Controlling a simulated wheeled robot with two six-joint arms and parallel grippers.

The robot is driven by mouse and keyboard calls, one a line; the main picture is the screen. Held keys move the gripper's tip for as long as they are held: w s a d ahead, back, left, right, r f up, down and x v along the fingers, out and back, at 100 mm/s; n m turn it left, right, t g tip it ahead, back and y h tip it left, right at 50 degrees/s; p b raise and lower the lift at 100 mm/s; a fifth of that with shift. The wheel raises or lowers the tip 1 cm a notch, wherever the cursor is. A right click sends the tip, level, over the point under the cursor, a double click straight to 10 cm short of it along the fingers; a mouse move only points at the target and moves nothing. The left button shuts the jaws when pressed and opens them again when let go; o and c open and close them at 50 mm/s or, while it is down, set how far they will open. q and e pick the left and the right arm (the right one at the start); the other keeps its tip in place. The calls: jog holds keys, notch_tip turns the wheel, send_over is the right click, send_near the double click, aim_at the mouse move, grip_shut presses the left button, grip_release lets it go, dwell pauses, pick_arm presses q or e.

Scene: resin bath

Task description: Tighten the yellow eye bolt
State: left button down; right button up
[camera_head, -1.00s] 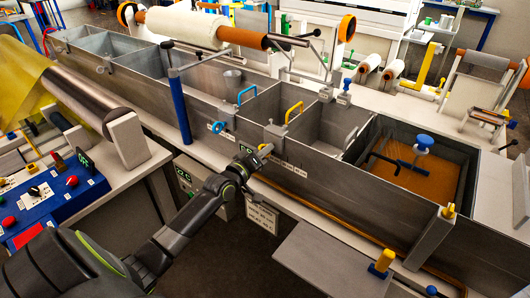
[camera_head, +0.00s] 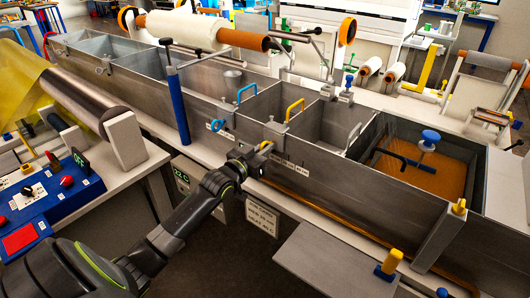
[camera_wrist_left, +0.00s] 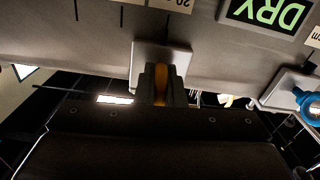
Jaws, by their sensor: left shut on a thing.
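The yellow eye bolt (camera_head: 267,145) is on the front wall of the long grey bath, below the yellow-handled divider, and is largely covered by my left gripper. My left gripper (camera_head: 261,152) is at the wall and shut on it. In the left wrist view a narrow yellow strip of the eye bolt (camera_wrist_left: 161,84) shows between the fingers (camera_wrist_left: 160,88), in front of a light grey clamp block (camera_wrist_left: 160,60). How tight the bolt is cannot be seen. My right gripper is not in view.
A blue eye bolt (camera_head: 216,125) sits farther left on the same wall and also shows in the wrist view (camera_wrist_left: 309,105). Dividers with a blue handle (camera_head: 246,94) and a yellow handle (camera_head: 295,109) stand in the bath. A blue control box (camera_head: 45,195) is at left.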

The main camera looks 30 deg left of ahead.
pick_arm(q)
jog(key=shift+m, duration=0.4)
jog(key=shift+f, duration=0.1)
jog(key=c, duration=1.5)
grip_release()
jog(key=shift+c, duration=0.2)
jog(key=s+a+p, duration=0.1)
jog(key=s, duration=1.6)
jog(key=shift+s+a+p, duration=0.2)
jog(key=shift+p, duration=0.15)
